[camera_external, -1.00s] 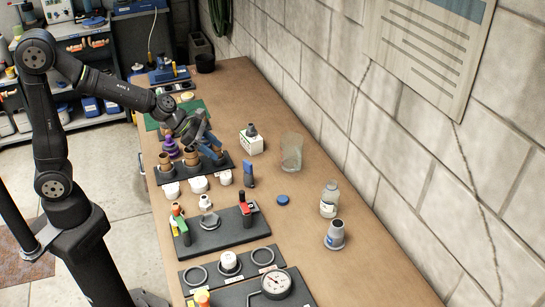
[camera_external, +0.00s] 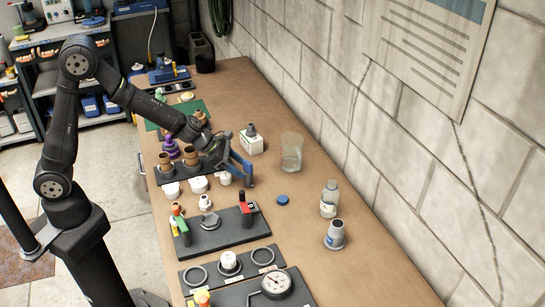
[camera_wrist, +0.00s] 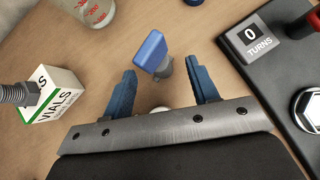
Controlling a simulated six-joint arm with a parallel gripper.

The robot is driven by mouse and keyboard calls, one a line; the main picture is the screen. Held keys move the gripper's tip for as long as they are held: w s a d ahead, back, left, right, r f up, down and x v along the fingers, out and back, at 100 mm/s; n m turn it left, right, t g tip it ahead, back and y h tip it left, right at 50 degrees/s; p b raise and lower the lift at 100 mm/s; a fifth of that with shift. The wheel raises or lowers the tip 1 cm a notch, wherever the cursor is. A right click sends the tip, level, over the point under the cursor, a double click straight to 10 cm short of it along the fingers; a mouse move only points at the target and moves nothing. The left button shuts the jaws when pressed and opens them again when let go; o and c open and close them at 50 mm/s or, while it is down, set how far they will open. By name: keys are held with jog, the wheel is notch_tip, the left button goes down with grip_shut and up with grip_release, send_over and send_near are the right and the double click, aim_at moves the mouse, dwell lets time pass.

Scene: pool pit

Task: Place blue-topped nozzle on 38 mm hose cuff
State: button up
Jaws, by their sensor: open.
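The blue-topped nozzle (camera_wrist: 151,52) stands on the table in the wrist view, its grey lower part partly visible under a flat blue top. My gripper (camera_wrist: 160,85) is open, with one blue finger on each side of the gap; the nozzle shows ahead of the gap, not gripped. In the external view my gripper (camera_external: 240,170) is low over the table beside the black rack, and the nozzle cannot be told apart from the blue fingers. Brown hose cuffs (camera_external: 166,161) stand on the black rack (camera_external: 199,176). I cannot read which is the 38 mm one.
White caps (camera_external: 198,184) lie before the rack. A white vials box (camera_wrist: 56,97) with a grey threaded fitting is close to my left finger. A glass jar (camera_external: 291,152), blue disc (camera_external: 282,200), bottle (camera_external: 329,199) and grey nozzle (camera_external: 335,234) stand rightward. The black turns fixture (camera_external: 222,231) is nearer.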

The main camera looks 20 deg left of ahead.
aim_at(245, 171)
jog(key=shift+a+f+x, duration=0.1)
jog(key=shift+x, duration=1.35)
jog(key=shift+a+f+x, duration=0.1)
jog(key=shift+a+x, duration=0.05)
jog(key=shift+x, duration=1.35)
jog(key=shift+c, duration=0.4)
jog(key=c, duration=1)
jog(key=shift+r, duration=0.25)
